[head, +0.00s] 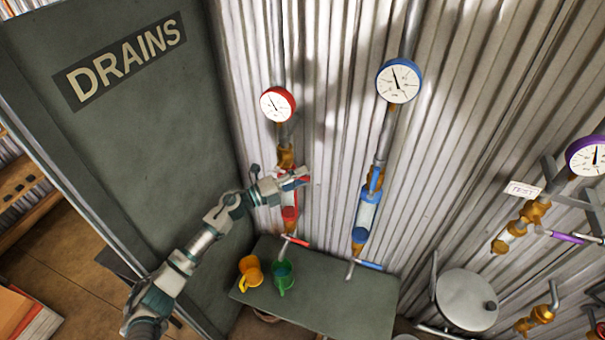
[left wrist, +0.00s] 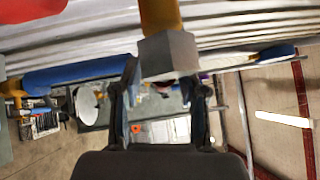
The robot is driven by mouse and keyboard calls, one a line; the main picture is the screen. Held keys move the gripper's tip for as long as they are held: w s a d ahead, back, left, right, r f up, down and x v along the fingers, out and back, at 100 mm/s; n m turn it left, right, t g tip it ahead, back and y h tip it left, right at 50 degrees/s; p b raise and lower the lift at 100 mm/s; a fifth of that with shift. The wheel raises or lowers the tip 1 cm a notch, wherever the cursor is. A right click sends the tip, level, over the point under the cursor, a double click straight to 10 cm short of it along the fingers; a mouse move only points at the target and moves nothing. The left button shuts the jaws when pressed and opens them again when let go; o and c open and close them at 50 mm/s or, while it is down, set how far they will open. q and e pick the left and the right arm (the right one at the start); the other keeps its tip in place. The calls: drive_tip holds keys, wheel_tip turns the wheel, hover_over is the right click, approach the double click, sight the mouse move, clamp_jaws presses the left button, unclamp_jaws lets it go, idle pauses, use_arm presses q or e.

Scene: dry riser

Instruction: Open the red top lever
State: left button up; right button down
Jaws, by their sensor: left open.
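The red top lever (head: 303,181) shows only as a small red strip at my left gripper (head: 294,177), which covers most of it in the head view. It sits on the red-marked riser below the brass valve (head: 286,158). My left gripper is open at the lever's height. In the left wrist view, its two fingers (left wrist: 160,100) stand apart, with a grey block (left wrist: 168,56) on a brass pipe (left wrist: 160,14) just ahead between them. I cannot tell whether they touch the lever. My right gripper is not in view.
The red gauge (head: 277,104) is above, and a lower red handle (head: 296,241) is below. A blue riser (head: 366,210) stands to the right. A table (head: 340,305) below holds an orange mug (head: 251,270) and a green mug (head: 282,275). A DRAINS cabinet (head: 130,130) stands left.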

use_arm(q)
drive_tip(key=shift+w+d, duration=0.15)
drive_tip(key=shift+d, duration=0.05)
drive_tip(key=shift+w+a, duration=0.1)
drive_tip(key=shift+a, duration=0.8)
drive_tip(key=c, duration=0.7)
drive_tip(key=shift+d, duration=0.1)
clamp_jaws()
drive_tip(key=shift+s+d, duration=0.15)
drive_tip(key=shift+s, duration=0.05)
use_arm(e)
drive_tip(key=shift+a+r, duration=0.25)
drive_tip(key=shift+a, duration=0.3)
